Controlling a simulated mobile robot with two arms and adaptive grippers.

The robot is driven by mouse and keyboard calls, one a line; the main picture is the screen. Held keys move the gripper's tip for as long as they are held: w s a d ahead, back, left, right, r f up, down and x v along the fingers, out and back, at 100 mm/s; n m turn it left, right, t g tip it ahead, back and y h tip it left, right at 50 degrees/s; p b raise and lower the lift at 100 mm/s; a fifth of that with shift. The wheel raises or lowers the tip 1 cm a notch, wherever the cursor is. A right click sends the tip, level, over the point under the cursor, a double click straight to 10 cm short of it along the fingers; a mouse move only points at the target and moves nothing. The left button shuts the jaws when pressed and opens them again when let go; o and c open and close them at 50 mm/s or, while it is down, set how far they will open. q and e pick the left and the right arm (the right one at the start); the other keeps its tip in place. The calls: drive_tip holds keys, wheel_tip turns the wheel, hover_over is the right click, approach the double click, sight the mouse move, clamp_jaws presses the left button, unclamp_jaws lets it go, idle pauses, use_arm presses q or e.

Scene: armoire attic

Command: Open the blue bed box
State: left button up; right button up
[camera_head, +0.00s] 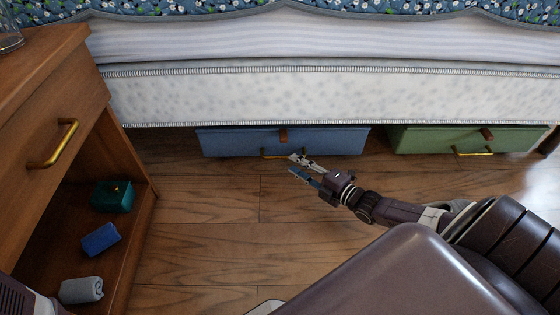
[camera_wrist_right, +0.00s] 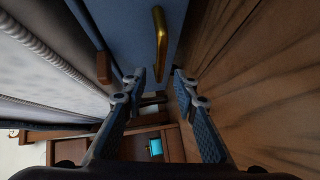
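The blue bed box (camera_head: 235,142) sits under the bed, its front facing me, and looks shut. It has a gold bar handle (camera_head: 268,154) and a small brown tab at its top edge. My right gripper (camera_head: 296,165) is open and empty just in front of the handle, partly covering its right end. In the right wrist view the blue box front (camera_wrist_right: 118,30) and the gold handle (camera_wrist_right: 160,42) lie just beyond the open right fingers (camera_wrist_right: 158,82). The handle is not between the finger pads. My left gripper is not in view.
A green bed box (camera_head: 430,138) with a gold handle is to the right under the bed (camera_head: 330,95). A wooden nightstand (camera_head: 45,100) stands at left, with a teal box (camera_head: 112,197), a blue item (camera_head: 101,239) and a grey roll (camera_head: 82,290) inside. The floor (camera_head: 210,230) ahead is clear.

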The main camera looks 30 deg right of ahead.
sight(282, 156)
drive_tip(key=b+x, duration=0.1)
drive_tip(key=x, duration=0.1)
drive_tip(key=b+x, duration=0.2)
drive_tip(key=x, duration=0.1)
drive_tip(key=shift+f, duration=0.2)
drive_tip(key=shift+b+x, duration=0.8)
drive_tip(key=shift+x, duration=0.05)
drive_tip(key=shift+r, duration=0.15)
clamp_jaws()
